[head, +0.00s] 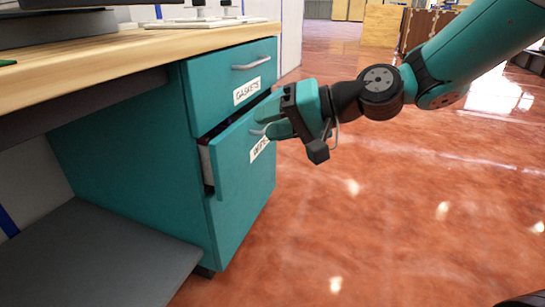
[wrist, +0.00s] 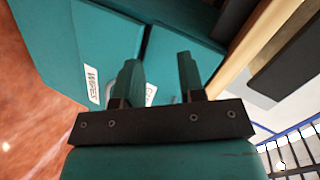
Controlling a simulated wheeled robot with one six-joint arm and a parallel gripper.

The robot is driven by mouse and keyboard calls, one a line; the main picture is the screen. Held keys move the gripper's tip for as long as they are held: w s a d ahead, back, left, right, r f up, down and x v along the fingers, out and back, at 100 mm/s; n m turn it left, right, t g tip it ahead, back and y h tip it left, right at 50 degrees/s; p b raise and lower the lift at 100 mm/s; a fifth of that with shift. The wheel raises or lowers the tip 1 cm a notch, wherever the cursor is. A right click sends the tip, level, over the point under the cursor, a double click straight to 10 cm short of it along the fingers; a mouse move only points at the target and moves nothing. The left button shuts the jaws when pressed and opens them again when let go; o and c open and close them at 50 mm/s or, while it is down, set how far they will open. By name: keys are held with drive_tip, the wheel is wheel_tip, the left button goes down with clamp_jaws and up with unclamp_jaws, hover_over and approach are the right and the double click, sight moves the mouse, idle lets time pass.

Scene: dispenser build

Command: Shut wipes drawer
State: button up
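The wipes drawer (head: 240,170) is the lower teal drawer of the cabinet under the bench. It stands partly open, with a dark gap and its pale side showing behind the front. Its label is partly hidden by my gripper (head: 270,118) in the head view. The wrist view shows the WIPES label (wrist: 92,84) on the drawer front (wrist: 102,40). My gripper is at the upper part of this front, close to its handle. Its two fingers (wrist: 157,75) are apart with nothing seen between them. I cannot tell whether they touch the drawer.
The gaskets drawer (head: 228,85) above looks shut, with a metal handle (head: 252,63). The wooden benchtop (head: 130,48) overhangs the cabinet. A grey shelf (head: 95,255) lies low to the left. The glossy reddish floor (head: 400,210) to the right is clear.

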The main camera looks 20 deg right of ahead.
drive_tip(key=w+d+f+m+t+h+b, duration=0.1)
drive_tip(key=w+d+f+m+t+b, duration=1.1)
drive_tip(key=d+f+b, duration=0.35)
drive_tip(key=shift+g, duration=0.7)
drive_tip(key=shift+w+d+f+p+x, duration=0.15)
drive_tip(key=shift+d+p+x, duration=0.05)
drive_tip(key=shift+p+x, duration=3.2)
drive_tip(key=shift+w+d+f+p+x, duration=0.15)
drive_tip(key=shift+p+x, duration=2.4)
drive_tip(key=shift+p, duration=1.5)
drive_tip(key=shift+w+d+f+p+x, duration=0.1)
drive_tip(key=shift+w+d+p+x, duration=0.1)
drive_tip(key=shift+p+x, duration=3.2)
drive_tip(key=shift+s+d+p, duration=0.2)
drive_tip(key=shift+s+p, duration=0.15)
drive_tip(key=shift+s, duration=0.05)
clamp_jaws()
